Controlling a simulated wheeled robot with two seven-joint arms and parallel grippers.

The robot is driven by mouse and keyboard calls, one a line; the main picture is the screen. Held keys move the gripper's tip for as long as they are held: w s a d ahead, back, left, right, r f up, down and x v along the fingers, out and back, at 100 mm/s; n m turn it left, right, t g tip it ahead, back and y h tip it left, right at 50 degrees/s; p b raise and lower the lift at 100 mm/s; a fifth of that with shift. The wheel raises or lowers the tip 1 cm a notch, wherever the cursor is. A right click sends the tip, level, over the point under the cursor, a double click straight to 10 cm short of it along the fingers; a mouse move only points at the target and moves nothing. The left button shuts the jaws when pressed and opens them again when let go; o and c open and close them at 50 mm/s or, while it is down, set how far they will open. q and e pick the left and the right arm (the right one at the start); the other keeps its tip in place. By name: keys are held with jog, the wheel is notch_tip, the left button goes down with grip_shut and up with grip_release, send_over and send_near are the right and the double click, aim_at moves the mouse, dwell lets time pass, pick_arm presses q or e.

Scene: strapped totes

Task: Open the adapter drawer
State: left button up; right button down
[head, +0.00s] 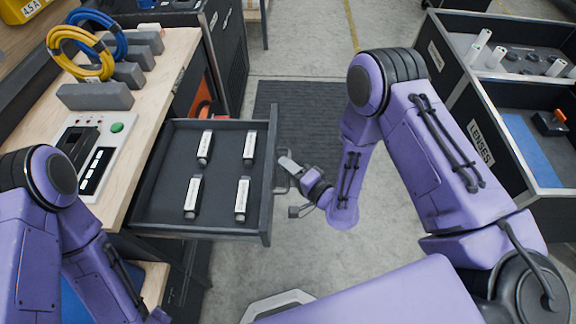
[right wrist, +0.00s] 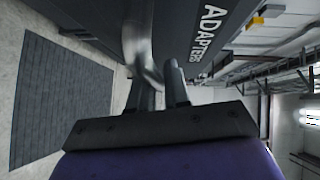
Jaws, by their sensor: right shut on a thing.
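The adapter drawer (head: 226,218) is pulled out from under the wooden workbench in the head view, with several white-and-black adapters lying in its dark tray. Its front faces right. My right gripper (head: 285,174) is at the drawer's front and is shut on its handle. In the right wrist view the fingers (right wrist: 160,88) meet the grey handle (right wrist: 137,40), beside the front panel lettered "ADAPTERS" (right wrist: 207,35). My left arm is at the lower left of the head view, and its gripper is not visible.
The workbench (head: 165,90) carries a device with a green button (head: 117,127), and blue and yellow cable coils (head: 85,50) on grey holders. A dark mat (head: 310,115) lies on the floor. Black bins, one labelled "LENSES" (head: 481,143), stand at the right.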

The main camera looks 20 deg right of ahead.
jog(key=shift+s+f, duration=0.1)
jog(key=shift+s, duration=0.05)
jog(key=c, duration=1.2)
grip_release()
jog(key=b+v, duration=0.3)
jog(key=v, duration=0.7)
jog(key=shift+s+d, duration=0.15)
jog(key=shift+d, duration=0.05)
